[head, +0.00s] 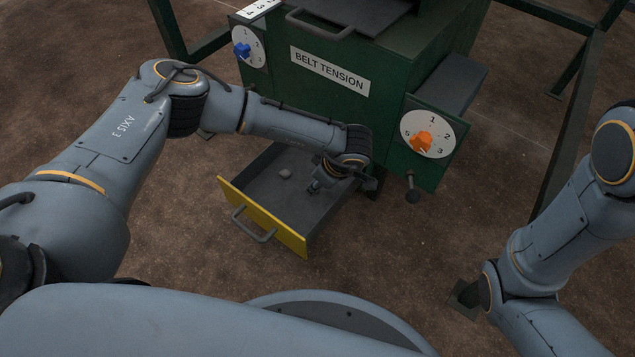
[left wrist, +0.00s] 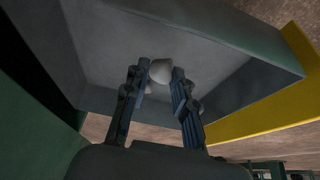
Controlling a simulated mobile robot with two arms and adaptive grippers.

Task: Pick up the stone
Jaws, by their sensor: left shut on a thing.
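A grey stone (head: 285,174) lies on the floor of the pulled-out drawer (head: 262,215) in the head view. My left gripper (head: 316,186) reaches down into the drawer, to the right of that stone. In the left wrist view a pale grey stone (left wrist: 160,71) sits between the fingertips of my left gripper (left wrist: 158,78), which is shut on it. A smaller pale patch shows just below it, and I cannot tell what it is. My right gripper is out of view; only part of my right arm shows.
The drawer has a yellow front (head: 262,216) with a handle. The green machine (head: 330,85) stands behind it, with a blue knob (head: 241,50), an orange knob (head: 422,141) and a dark lever (head: 412,190). Green frame posts (head: 567,130) stand at right. Brown floor is clear around the drawer.

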